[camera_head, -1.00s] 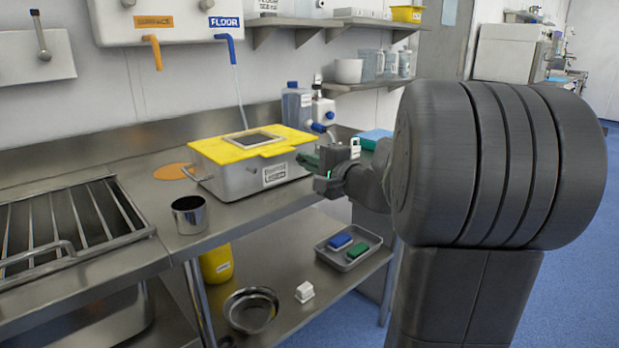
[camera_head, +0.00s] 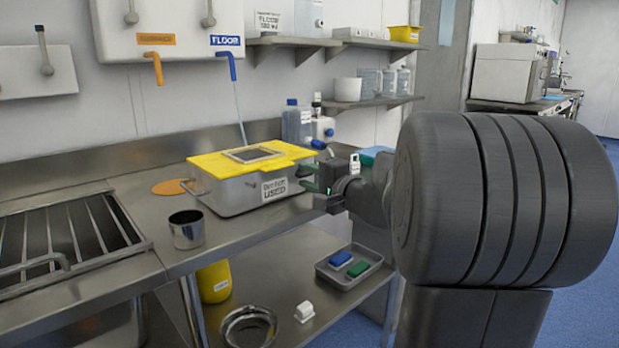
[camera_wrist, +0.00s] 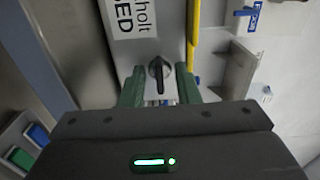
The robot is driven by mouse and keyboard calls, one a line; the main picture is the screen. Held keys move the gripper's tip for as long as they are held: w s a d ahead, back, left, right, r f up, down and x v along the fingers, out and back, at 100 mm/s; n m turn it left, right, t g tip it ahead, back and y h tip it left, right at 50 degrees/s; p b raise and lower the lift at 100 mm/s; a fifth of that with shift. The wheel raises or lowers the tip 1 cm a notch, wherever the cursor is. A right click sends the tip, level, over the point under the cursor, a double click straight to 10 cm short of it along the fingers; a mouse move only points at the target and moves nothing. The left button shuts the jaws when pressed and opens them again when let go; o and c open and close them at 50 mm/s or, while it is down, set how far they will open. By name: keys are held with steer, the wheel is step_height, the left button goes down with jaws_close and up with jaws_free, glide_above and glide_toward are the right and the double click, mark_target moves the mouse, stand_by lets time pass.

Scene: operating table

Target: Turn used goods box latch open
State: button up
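The used goods box (camera_head: 232,195) is a metal box with a yellow lid (camera_head: 205,163) and a white label reading USED. It stands on the steel counter. In the wrist view its front wall fills the middle, with the label (camera_wrist: 132,17) above. The latch (camera_wrist: 159,70) is a dark knob on that wall, its narrow tip pointing down in the picture. My gripper (camera_wrist: 159,95) is open, with one green finger on each side of the latch and gaps between. My gripper also shows in the head view (camera_head: 309,178) at the box's right end, hiding the latch there.
A steel cup (camera_head: 187,231) stands on the counter left of the box. Bottles (camera_head: 298,123) stand behind the box. A tray (camera_head: 348,272) with a blue and a green block sits on the lower shelf. A sink grille (camera_head: 70,238) is at the left.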

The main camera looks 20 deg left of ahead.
steer(key=p+v, duration=0.2)
steer(key=v, duration=1.1)
steer(key=shift+d, duration=0.45)
steer(key=shift+a, duration=0.1)
steer(key=b+x, duration=0.2)
steer(key=x, duration=1.1)
steer(key=shift+a, duration=0.4)
steer(key=shift+d, duration=0.1)
